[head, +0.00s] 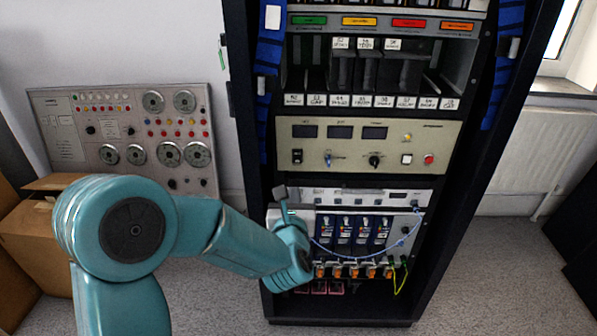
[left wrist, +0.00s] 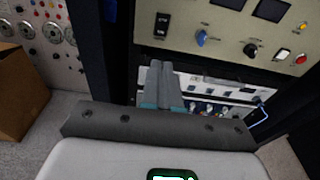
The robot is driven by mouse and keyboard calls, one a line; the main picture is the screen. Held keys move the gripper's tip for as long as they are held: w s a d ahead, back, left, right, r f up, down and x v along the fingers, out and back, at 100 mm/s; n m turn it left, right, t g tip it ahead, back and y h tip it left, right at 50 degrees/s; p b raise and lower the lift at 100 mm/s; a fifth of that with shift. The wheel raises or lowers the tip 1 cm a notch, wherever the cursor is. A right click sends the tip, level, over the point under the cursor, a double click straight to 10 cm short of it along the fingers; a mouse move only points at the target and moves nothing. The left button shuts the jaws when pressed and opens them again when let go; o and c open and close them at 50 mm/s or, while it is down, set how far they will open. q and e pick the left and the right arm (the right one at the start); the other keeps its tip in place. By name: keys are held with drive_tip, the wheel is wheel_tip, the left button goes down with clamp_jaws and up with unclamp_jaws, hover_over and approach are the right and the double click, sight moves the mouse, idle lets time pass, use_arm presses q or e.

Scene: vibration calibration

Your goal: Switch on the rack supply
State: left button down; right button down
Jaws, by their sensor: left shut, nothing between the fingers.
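The rack supply is a beige panel (head: 440,152) in the dark rack, with dark displays along its top. It carries a black rocker switch (head: 297,156) at the left, a small blue-tipped control (head: 328,159), a black knob (head: 374,161), a white button (head: 406,159) and a red button (head: 429,159). In the left wrist view, the rocker switch (left wrist: 162,24) and the blue control (left wrist: 201,38) show above my fingers. My left gripper (head: 281,192) is shut and empty, below the rocker switch in the picture. Its fingertips (left wrist: 160,70) look apart from the switch. My right gripper is out of view.
Below the supply are a white unit (head: 350,196) and blue modules with cables (head: 362,235). Blue cable bundles (head: 268,50) run down the rack's side. A panel with dials (head: 130,135) and cardboard boxes (head: 30,245) stand at the left. Grey floor is free at the right.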

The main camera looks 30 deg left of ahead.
sight(296, 159)
use_arm(q)
drive_tip(key=p+x, duration=0.1)
drive_tip(key=x, duration=1.3)
drive_tip(key=t+b, duration=0.1)
drive_tip(key=b, duration=0.6)
drive_tip(key=t+y+b, duration=0.1)
drive_tip(key=b, duration=0.6)
drive_tip(key=shift+w+a+f, duration=0.15)
drive_tip(key=shift+w+f, duration=0.1)
drive_tip(key=shift+f, duration=0.05)
drive_tip(key=shift+r+p, duration=0.4)
drive_tip(key=shift+r, duration=0.05)
